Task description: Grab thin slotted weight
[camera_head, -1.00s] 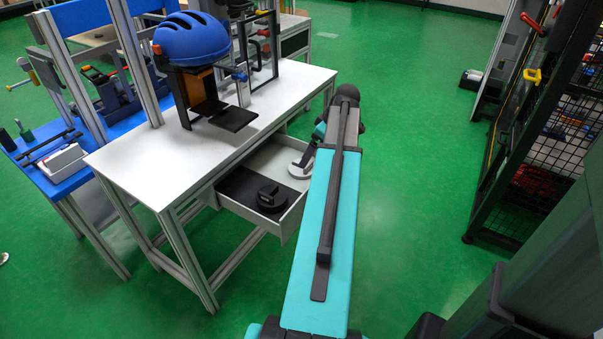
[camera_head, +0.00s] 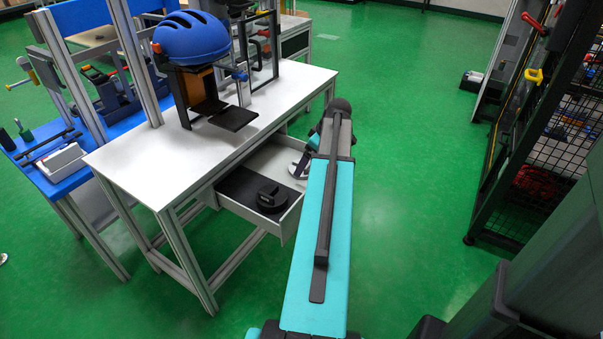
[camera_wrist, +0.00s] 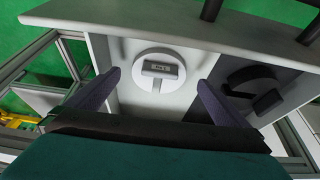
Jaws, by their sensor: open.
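A pale round weight (camera_wrist: 158,68) with a raised, labelled grey block on top lies in the open drawer, in the middle of the wrist view. A dark round weight (camera_wrist: 258,88) with a block handle lies to its right. The dark one also shows in the head view (camera_head: 270,199). I cannot tell from these views which is the thin one. My gripper (camera_wrist: 158,80) is open and empty, its two fingers spread on either side of the pale weight in the picture. In the head view my arm and gripper partly hide the pale weight.
The drawer (camera_head: 248,214) hangs open under a white workbench (camera_head: 135,158), whose edge overhangs its back. A blue helmet (camera_head: 195,38) on a stand sits on the bench. A black mesh cage (camera_head: 540,150) stands at the right. Green floor is clear between.

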